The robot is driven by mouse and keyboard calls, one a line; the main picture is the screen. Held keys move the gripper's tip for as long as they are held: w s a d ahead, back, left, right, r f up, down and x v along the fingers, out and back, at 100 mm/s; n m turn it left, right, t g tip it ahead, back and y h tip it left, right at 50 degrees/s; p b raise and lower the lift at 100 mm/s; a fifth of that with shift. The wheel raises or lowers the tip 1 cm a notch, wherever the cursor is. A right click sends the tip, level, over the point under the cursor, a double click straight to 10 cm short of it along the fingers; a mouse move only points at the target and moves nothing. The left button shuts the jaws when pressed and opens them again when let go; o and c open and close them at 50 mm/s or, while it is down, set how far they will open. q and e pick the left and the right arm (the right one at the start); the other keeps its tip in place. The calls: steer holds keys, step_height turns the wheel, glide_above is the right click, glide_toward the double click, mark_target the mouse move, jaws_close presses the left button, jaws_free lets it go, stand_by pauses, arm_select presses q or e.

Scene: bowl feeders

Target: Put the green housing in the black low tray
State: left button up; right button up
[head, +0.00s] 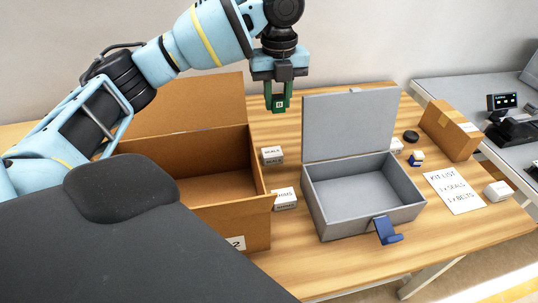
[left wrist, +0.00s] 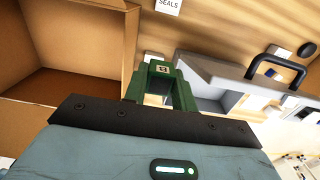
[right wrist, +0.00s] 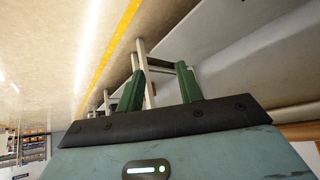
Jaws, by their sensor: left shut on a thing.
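My left gripper (head: 277,92) is raised above the back of the wooden table, pointing down. It is shut on a small green housing (head: 279,105) with a pale marked label. In the left wrist view the housing (left wrist: 162,70) shows between the green fingers, whose colour is close to its own. The housing is in the air, apart from the table and boxes. My right gripper (right wrist: 158,78) shows only in its wrist view, with its fingers apart and nothing between them. I see no black low tray in any view.
An open cardboard box (head: 262,165) stands at left and an open grey box (head: 312,205), lid raised, at centre. Small white labelled boxes (head: 285,198) lie between them. A closed carton (head: 450,130), a kit list (head: 453,192) and a black disc (head: 411,137) are at right.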

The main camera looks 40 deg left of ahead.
arm_select(q)
steer(key=b, duration=0.1)
glide_above(275, 177)
step_height(275, 177, down, 18)
steer(key=shift+f, duration=0.25)
steer(key=shift+d+f, duration=0.1)
steer(key=shift+f, duration=0.3)
steer(key=shift+f, duration=0.1)
step_height(275, 177, down, 4)
steer(key=shift+r+b, duration=0.1)
steer(key=shift+b, duration=0.3)
steer(key=shift+f, duration=0.25)
steer(key=o, duration=0.9)
steer(key=shift+o, duration=0.2)
steer(key=shift+r, duration=0.1)
